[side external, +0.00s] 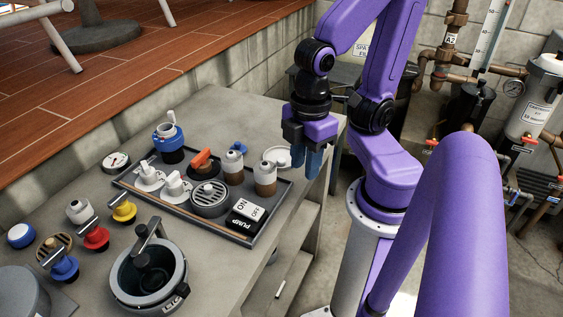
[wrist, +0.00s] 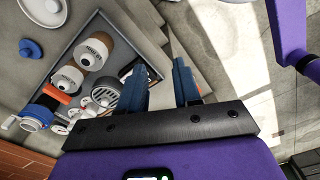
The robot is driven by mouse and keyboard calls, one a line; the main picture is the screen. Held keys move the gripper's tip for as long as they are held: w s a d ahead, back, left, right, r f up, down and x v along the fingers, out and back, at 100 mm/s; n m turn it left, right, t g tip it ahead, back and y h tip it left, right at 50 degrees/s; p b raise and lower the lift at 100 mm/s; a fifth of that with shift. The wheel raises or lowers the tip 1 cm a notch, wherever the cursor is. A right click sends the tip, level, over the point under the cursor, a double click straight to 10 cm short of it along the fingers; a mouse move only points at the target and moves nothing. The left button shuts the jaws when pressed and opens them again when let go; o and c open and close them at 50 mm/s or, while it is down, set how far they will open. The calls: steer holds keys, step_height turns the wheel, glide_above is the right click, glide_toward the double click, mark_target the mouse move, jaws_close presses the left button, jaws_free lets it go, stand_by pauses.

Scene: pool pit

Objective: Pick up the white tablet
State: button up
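A flat white round piece (side external: 278,157), which may be the white tablet, lies on the grey bench beside the tray, behind the jars. It also shows at the top left of the wrist view (wrist: 45,10), partly cut off by the frame edge, with a smaller round shape at its middle. I cannot tell for sure whether this is the tablet. My gripper (side external: 311,163) points down near the bench's right edge, to the right of the white piece. In the wrist view its blue fingers (wrist: 160,82) are apart with nothing between them.
A dark tray (side external: 188,214) holds two white-topped jars (side external: 265,178), a round grated piece (side external: 210,198), white knobs and a black pump switch (side external: 246,215). A blue cap (wrist: 30,48) lies near the jars. Coloured valves and a round pot (side external: 148,275) stand front left.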

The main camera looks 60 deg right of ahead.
steer(key=w+d+m, duration=0.3)
steer(key=w+m, duration=0.5)
steer(key=w, duration=0.5)
steer(key=r+m, duration=0.1)
steer(key=m, duration=1.4)
glide_above(281, 160)
step_height(281, 160, down, 16)
steer(key=shift+d+f, duration=0.1)
steer(key=shift+f, duration=0.15)
jaws_close()
